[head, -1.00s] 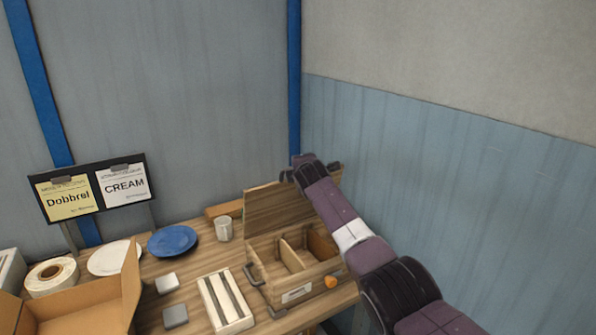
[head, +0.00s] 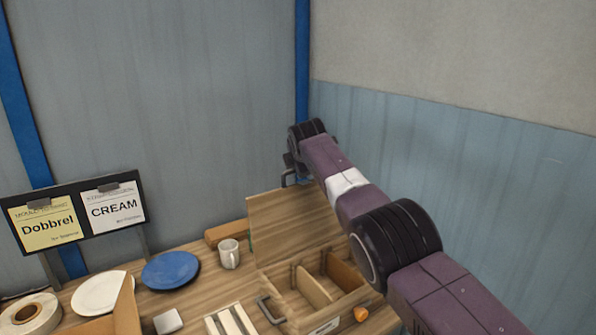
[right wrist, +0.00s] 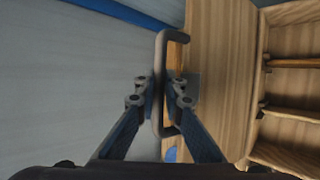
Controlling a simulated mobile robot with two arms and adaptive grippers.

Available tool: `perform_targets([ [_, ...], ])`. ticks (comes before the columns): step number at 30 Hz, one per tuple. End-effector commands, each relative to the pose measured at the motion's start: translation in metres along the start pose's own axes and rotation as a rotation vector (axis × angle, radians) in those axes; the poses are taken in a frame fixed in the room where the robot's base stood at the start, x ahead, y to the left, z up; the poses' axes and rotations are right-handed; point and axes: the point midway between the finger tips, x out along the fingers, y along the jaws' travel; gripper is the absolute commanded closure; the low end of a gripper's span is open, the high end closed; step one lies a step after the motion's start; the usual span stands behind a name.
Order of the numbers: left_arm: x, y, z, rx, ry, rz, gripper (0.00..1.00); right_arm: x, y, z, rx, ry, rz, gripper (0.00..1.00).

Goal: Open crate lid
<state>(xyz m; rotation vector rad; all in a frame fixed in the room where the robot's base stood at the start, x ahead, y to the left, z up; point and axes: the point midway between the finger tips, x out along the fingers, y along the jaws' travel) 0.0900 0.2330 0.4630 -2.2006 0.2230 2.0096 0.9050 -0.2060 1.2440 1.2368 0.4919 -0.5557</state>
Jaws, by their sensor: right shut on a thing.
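The wooden crate (head: 322,328) stands on the table at lower right in the head view. Its lid (head: 285,225) stands raised at the back, and the divided inside lies open to view. My right gripper (head: 289,178) is at the lid's top edge. In the right wrist view, a dark bar handle (right wrist: 161,50) runs between the two fingers of my right gripper (right wrist: 160,100), which is shut on it. The lid's wooden panel (right wrist: 220,75) is just right of the handle, with the crate's compartments (right wrist: 290,90) beyond. My left gripper is not in view.
A mug (head: 229,254), a blue plate (head: 171,270) and a white plate (head: 101,292) lie left of the crate. A cardboard box (head: 125,308), a tape roll (head: 30,314) and a sign stand (head: 80,216) are farther left. Walls close off the back and right.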

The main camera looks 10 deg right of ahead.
Motion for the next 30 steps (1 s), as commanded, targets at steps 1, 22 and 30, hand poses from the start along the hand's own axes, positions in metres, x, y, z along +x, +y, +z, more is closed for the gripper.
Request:
perform_targets([
  [1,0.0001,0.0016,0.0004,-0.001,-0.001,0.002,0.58,0.0004,-0.0012,0.0003,-0.003,-0.001,-0.003,1.00],
  [22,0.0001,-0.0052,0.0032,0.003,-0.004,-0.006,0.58,0.0003,-0.0011,0.0004,-0.001,-0.001,-0.003,0.83],
  [30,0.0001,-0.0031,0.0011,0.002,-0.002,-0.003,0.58,-0.0059,0.0011,0.0011,0.001,-0.002,-0.001,0.83],
])
